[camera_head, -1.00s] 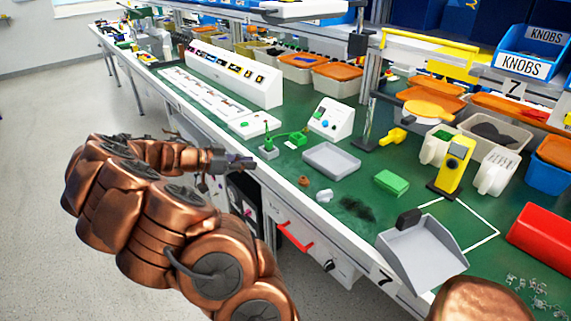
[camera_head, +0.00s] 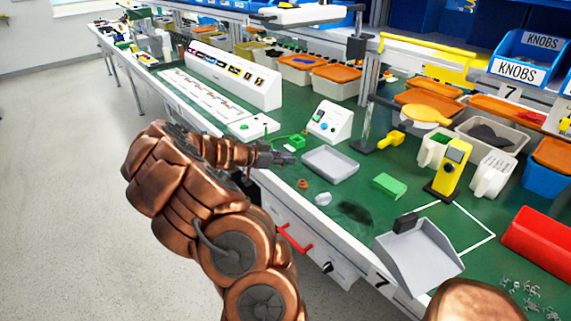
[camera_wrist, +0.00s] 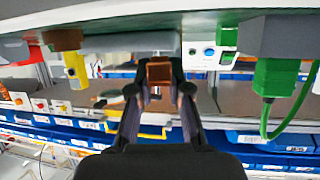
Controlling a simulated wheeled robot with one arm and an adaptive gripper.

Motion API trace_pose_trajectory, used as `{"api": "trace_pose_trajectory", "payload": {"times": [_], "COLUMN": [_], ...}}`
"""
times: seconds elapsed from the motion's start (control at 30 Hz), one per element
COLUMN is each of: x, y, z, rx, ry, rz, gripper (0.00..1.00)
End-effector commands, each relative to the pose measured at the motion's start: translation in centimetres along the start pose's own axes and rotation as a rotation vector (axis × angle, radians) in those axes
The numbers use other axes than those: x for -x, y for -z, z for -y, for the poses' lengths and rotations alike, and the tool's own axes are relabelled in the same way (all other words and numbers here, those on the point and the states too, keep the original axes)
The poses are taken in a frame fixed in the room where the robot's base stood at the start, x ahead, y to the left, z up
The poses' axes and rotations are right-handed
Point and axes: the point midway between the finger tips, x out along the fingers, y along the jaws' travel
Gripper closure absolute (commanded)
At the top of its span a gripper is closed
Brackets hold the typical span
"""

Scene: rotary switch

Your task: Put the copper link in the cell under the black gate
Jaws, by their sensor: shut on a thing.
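My gripper (camera_head: 285,157) is over the front edge of the green bench, left of the grey tray. In the wrist view my gripper (camera_wrist: 160,88) is shut on a small square copper-coloured piece, the copper link (camera_wrist: 159,72), held between its fingertips. The link is too small to make out in the head view. I cannot make out for sure a black gate or the cell under it. A long white panel (camera_head: 235,80) with a row of small dark icons stands at the back left, with a white strip (camera_head: 200,100) of marked places before it.
A green plug fixture (camera_head: 297,141) and a white control box (camera_head: 330,122) stand just behind my gripper. The grey tray (camera_head: 331,163), a green block (camera_head: 389,185), a yellow device (camera_head: 452,168) and a grey scoop (camera_head: 420,257) lie to the right.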

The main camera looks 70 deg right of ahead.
Motion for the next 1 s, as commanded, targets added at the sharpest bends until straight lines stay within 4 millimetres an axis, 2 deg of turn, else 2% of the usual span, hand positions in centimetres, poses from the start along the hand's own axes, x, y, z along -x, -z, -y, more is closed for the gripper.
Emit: {"api": "trace_pose_trajectory", "payload": {"times": [0.1,0.17,0.93,0.97,1.0], "x": [-0.7,-0.8,-0.9,-0.9,-0.9], "y": [-2.1,-2.5,-2.9,-2.8,-2.8], "z": [0.0,0.0,0.1,0.1,0.0], "rx": [0.005,0.003,0.003,0.003,0.004], "ry": [0.002,0.002,0.003,0.003,0.003], "rz": [0.002,0.001,0.0,0.0,0.0], "gripper": [1.0,1.0,1.0,0.82,0.77]}}
